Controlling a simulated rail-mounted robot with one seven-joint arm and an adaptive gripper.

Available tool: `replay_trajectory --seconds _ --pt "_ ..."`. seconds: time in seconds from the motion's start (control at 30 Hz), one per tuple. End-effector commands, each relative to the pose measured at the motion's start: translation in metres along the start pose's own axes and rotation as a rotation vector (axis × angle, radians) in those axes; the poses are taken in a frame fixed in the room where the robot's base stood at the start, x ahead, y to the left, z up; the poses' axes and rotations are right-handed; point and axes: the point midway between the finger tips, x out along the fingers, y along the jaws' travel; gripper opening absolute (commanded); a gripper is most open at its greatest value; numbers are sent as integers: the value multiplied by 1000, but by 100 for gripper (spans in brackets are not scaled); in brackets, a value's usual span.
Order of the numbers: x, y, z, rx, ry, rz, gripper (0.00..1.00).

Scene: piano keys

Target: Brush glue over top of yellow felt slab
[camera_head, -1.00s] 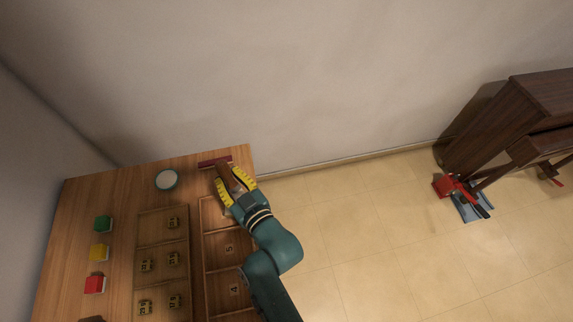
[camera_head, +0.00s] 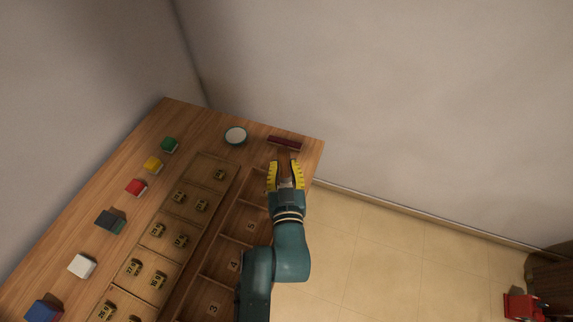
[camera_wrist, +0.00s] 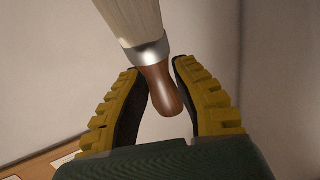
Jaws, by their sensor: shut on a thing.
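My gripper (camera_head: 286,176) is shut on the brush, near the table's far right corner. In the wrist view the gripper (camera_wrist: 158,95) has its yellow fingers around the brush's wooden handle (camera_wrist: 160,85); the metal collar and pale bristles point away from me. A small yellow slab (camera_head: 153,165) lies at the table's left side, well apart from the gripper, in a column of coloured slabs. A small round dish (camera_head: 235,135) with pale contents, perhaps the glue, stands at the far edge, left of the gripper.
A dark red bar (camera_head: 285,143) lies just beyond the gripper. A compartmented wooden tray (camera_head: 210,163) with small numbered pieces and numbered bins (camera_head: 250,225) fill the middle and right of the table (camera_head: 200,128). Green (camera_head: 169,144) and red (camera_head: 136,187) slabs flank the yellow one.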

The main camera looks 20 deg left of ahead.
Motion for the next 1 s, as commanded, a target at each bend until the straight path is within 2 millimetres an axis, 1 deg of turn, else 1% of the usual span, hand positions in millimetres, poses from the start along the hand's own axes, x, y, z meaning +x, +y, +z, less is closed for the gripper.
replay_trajectory --seconds 0.03,0.4,0.47,0.63,0.7,0.87,0.9,0.93,1.0 --pt "1 -1 9 0 0 -1 0" --pt "4 -4 43 0 -1 -4 0" --pt "6 -7 39 -1 2 -4 0" --pt "12 -18 41 -2 0 3 0" --pt "16 -22 46 -1 0 4 0" --pt "22 -32 45 -1 1 11 0" --pt "21 -32 45 1 0 9 0" --pt "19 -28 40 2 -2 10 0" --pt "16 -23 39 1 -4 8 0"
